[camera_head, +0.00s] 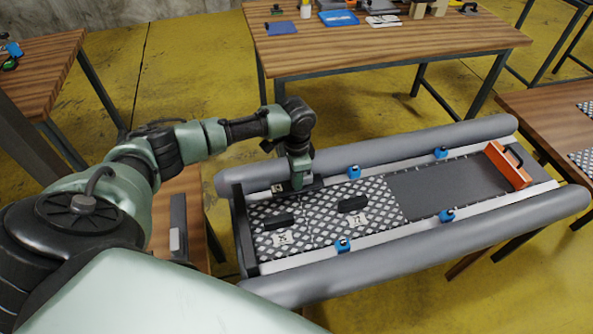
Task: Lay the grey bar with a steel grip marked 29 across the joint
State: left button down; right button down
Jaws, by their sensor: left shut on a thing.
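My left gripper (299,184) points down at the far side of the boat floor, shut on a dark bar (315,184). A pale label (277,188) shows beside it; its number is too small to read. The bar is over or against the far edge of the checkered panels; whether it touches them is unclear. Two checkered floor panels, a left one (272,240) and a right one (383,208), meet at a joint (306,232). Each carries a black grip and a pale label. My right gripper is out of view.
Grey tubes (480,238) flank the floor. Several blue clamps (354,172) stand along the side rails. An orange piece (508,166) stands at the right end of a bare dark panel (440,190). Another dark bar (178,222) lies on the left bench. A tool bench (400,52) stands behind.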

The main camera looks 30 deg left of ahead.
pick_arm(q)
jog(key=shift+f, duration=1.15)
jog(key=c, duration=1.2)
grip_release()
jog(key=shift+o, duration=0.2)
jog(key=shift+r, duration=0.1)
jog(key=shift+a, duration=0.1)
